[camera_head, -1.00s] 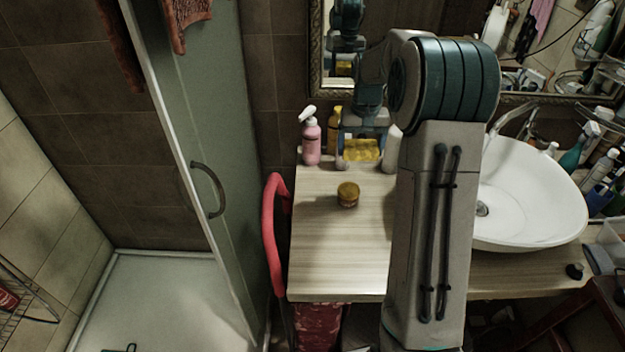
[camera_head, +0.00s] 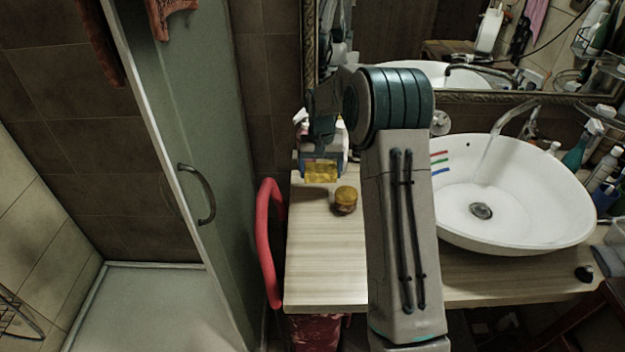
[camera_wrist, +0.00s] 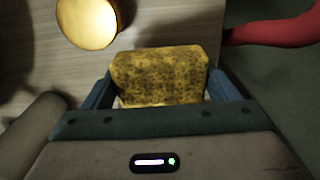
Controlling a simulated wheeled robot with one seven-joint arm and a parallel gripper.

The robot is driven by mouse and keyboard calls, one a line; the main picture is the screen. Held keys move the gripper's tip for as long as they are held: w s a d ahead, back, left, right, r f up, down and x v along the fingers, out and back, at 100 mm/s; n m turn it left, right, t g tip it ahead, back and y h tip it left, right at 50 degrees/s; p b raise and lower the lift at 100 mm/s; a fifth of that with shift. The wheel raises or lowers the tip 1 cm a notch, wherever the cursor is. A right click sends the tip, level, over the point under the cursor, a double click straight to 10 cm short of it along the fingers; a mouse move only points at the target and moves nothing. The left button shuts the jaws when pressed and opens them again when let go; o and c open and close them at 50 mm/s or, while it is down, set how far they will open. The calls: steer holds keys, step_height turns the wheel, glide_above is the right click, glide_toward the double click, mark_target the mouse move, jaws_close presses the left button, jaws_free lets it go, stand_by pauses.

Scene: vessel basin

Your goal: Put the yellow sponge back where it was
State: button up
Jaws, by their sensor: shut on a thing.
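The yellow sponge (camera_head: 322,172) is between the fingers of my gripper (camera_head: 322,166), over the back left part of the wooden counter (camera_head: 322,270). In the wrist view the sponge (camera_wrist: 160,76), yellow with dark speckles, fills the space between the two blue fingers of my gripper (camera_wrist: 160,92). My gripper is shut on it. I cannot tell whether the sponge touches the counter. The part of the counter behind the gripper is hidden by it.
A yellow-lidded jar (camera_head: 345,200) stands just right of and in front of the sponge. The white basin (camera_head: 465,225) is to the right, with toothbrush-like coloured strips on its left wall. A red curved rail (camera_head: 266,240) borders the counter's left side. The counter's front left is clear.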

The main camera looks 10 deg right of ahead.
mark_target(312, 166)
steer(key=shift+w+a+f, duration=0.35)
steer(key=shift+a+f, duration=0.1)
steer(key=shift+a, duration=0.15)
steer(key=shift+w+a+f, duration=0.3)
steer(key=shift+a+f, duration=0.1)
steer(key=shift+a, duration=0.15)
steer(key=shift+f+p, duration=0.65)
steer(key=shift+f, duration=1.3)
steer(key=shift+f, duration=0.15)
steer(key=o, duration=1)
steer(key=shift+c, duration=0.2)
step_height(312, 166, up, 12)
steer(key=shift+s+r+b, duration=0.15)
steer(key=shift+r+b, duration=0.05)
steer(key=shift+b, duration=0.5)
steer(key=s+r+n+t, duration=0.1)
steer(key=s+r, duration=0.4)
steer(key=s, duration=0.8)
steer(key=s+r+n+t, duration=0.1)
steer(key=s+r, duration=0.4)
steer(key=s, duration=0.8)
steer(key=s+f+t, duration=0.1)
steer(key=s+f, duration=0.2)
steer(key=s, duration=0.7)
